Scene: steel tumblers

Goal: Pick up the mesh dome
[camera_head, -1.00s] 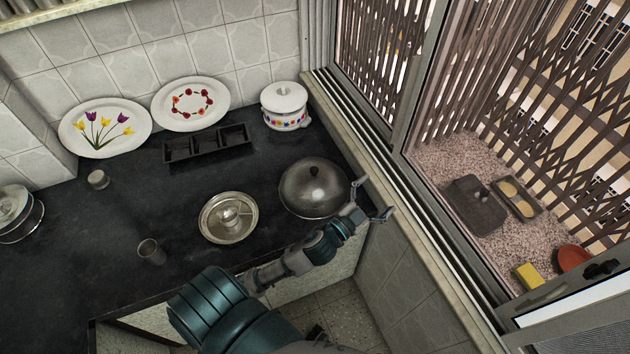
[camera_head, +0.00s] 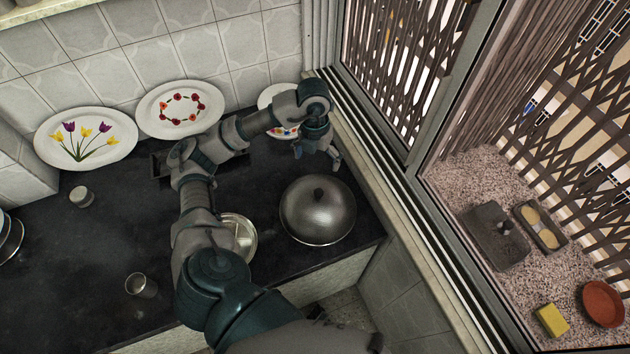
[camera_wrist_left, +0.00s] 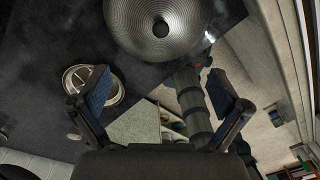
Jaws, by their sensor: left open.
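The mesh dome (camera_head: 318,215), a dark grey dome with a small black knob on top, sits on the black counter near its right front corner. In the left wrist view its ribbed, mesh-like surface (camera_wrist_left: 190,30) fills the top middle, cut off by the frame edge. My left gripper (camera_head: 317,158) is open and empty, just behind the dome in the head view, fingers spread. In the left wrist view the open fingers (camera_wrist_left: 160,92) show below the dome, with nothing between them touching the dome. My right gripper is not in view.
A round steel dish (camera_head: 245,240) stands left of the dome, partly hidden by my arm. A steel tumbler (camera_head: 141,285) and a small cup (camera_head: 81,196) stand further left. The window frame borders the right.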

